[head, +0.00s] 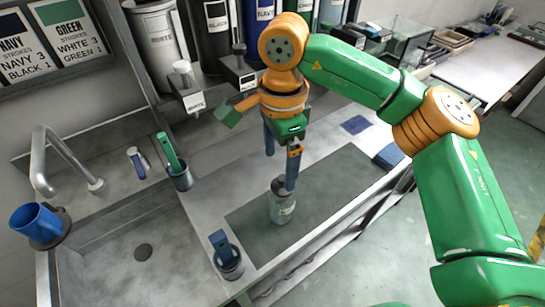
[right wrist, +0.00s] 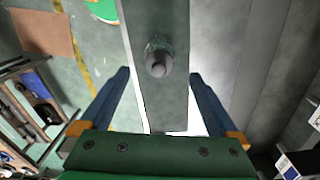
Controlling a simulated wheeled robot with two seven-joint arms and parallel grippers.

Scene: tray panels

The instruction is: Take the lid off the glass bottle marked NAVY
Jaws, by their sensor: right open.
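A small glass bottle (head: 283,208) with a grey rounded lid (head: 278,185) stands upright on the dark mat of the counter. Its label is too small to read. My right gripper (head: 279,172) points down above the bottle, open and empty. In the right wrist view the lid (right wrist: 158,65) shows from above, between and beyond the open fingers of the right gripper (right wrist: 160,73). My left gripper is not in view.
A sink with a faucet (head: 65,155) and a blue mug (head: 38,222) is at left. Grey cups (head: 229,264) holding coloured tools stand left of the mat. Blue cloths (head: 355,125) lie at right. Large paint cans (head: 160,45) line the back; wall cards read NAVY and GREEN.

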